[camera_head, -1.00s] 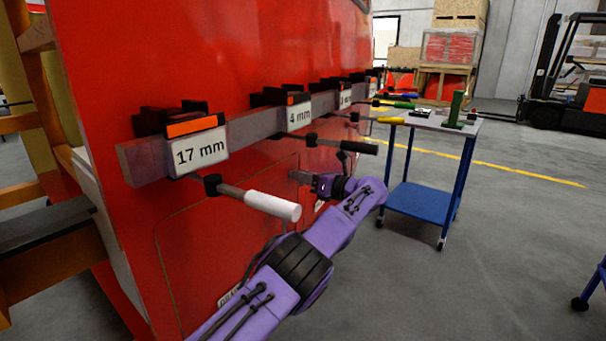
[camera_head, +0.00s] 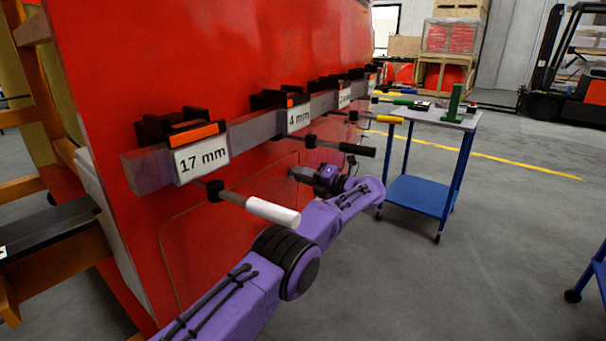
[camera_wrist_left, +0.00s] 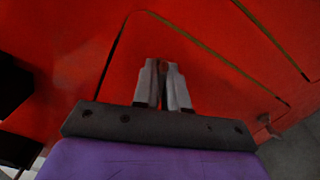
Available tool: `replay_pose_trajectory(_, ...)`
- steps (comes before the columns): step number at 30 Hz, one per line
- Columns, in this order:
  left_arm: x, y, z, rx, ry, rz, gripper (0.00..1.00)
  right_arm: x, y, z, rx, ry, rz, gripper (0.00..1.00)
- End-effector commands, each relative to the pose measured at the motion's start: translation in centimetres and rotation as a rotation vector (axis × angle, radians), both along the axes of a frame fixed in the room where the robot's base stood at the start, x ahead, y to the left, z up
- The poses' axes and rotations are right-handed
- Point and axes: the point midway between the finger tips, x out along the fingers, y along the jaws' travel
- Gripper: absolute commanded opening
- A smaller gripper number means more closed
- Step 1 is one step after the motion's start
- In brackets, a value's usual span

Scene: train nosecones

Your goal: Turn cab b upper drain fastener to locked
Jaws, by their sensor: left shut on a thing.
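My left gripper (camera_head: 297,174) reaches the red cab side at the upper edge of an outlined panel (camera_head: 215,245). In the left wrist view its two grey fingers (camera_wrist_left: 163,72) are shut close together on a small reddish-brown piece (camera_wrist_left: 163,66), which looks like the drain fastener. The fingers hide most of it, so I cannot read its turn position. The panel outline (camera_wrist_left: 205,48) runs around the fingertips there. Another small fitting (camera_wrist_left: 266,120) sits near the panel's right edge. My right gripper is not in view.
A rail (camera_head: 258,130) with tools labelled 17 mm (camera_head: 202,160) and 4 mm (camera_head: 299,117) crosses the cab above my arm. A white handle (camera_head: 272,211) and a black handle (camera_head: 357,150) stick out close to it. A blue cart (camera_head: 420,193) stands to the right; the floor (camera_head: 460,280) is open.

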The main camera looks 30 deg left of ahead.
Motion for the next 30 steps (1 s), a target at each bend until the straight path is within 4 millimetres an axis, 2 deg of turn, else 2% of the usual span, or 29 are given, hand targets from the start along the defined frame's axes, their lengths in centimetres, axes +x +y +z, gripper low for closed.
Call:
replay_pose_trajectory(6, -0.02, 0.04, -0.12, 0.000, 0.167, 0.002, 0.00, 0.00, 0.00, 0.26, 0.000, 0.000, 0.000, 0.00)
replay_pose_trajectory(15, 0.00, 0.01, -0.23, 0.000, 0.317, 0.000, 0.00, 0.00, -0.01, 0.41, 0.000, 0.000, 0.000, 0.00)
replay_pose_trajectory(30, 0.01, 0.00, -0.28, 0.000, 0.371, 0.000, 0.00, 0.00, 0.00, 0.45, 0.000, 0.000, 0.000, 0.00)
